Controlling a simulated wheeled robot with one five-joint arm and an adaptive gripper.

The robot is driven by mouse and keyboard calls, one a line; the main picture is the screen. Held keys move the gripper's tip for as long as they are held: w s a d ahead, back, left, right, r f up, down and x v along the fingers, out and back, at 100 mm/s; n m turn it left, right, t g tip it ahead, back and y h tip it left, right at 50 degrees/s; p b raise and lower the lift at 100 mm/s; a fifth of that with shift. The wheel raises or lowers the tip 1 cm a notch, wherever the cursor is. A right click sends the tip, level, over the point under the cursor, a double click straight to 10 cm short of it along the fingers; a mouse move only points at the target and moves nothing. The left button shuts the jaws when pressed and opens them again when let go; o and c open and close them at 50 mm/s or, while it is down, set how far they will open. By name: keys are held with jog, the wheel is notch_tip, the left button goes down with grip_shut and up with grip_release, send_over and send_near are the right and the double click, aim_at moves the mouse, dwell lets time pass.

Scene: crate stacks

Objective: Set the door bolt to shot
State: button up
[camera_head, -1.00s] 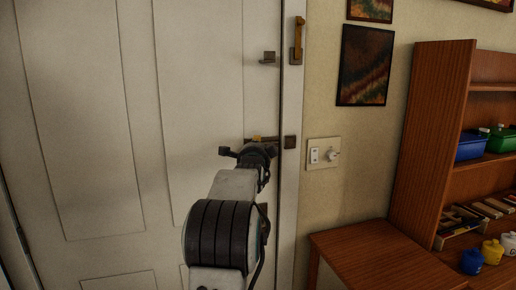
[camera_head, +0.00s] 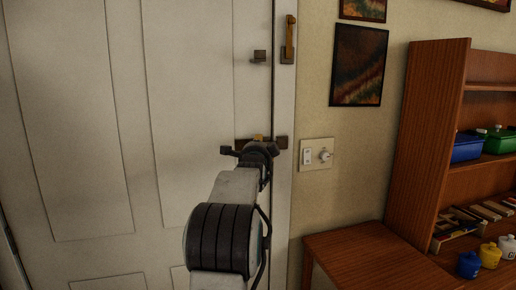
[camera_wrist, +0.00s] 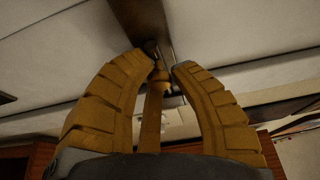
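The door bolt (camera_head: 245,143) is a dark brown bar on the white door, level with a dark keeper (camera_head: 282,142) on the frame. Its small brass knob (camera_head: 259,137) shows just above my gripper (camera_head: 257,148) in the head view. In the wrist view, the knob (camera_wrist: 161,75) stands between the two ochre fingertips of my gripper (camera_wrist: 164,62), which are shut on it. The dark bolt plate (camera_wrist: 140,22) runs above them. My wrist hides part of the bolt in the head view, so its tip near the keeper is hard to make out.
Above are a small catch (camera_head: 259,56) and an upright brass handle (camera_head: 289,38) on the frame. A light switch plate (camera_head: 316,155) is on the wall to the right. A wooden cabinet (camera_head: 365,250) and shelf (camera_head: 430,140) stand further right.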

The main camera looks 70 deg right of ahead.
jog(key=shift+o, duration=0.8)
jog(key=shift+s+d, duration=0.1)
jog(key=shift+s, duration=0.05)
jog(key=o, duration=0.3)
jog(key=v, duration=1.2)
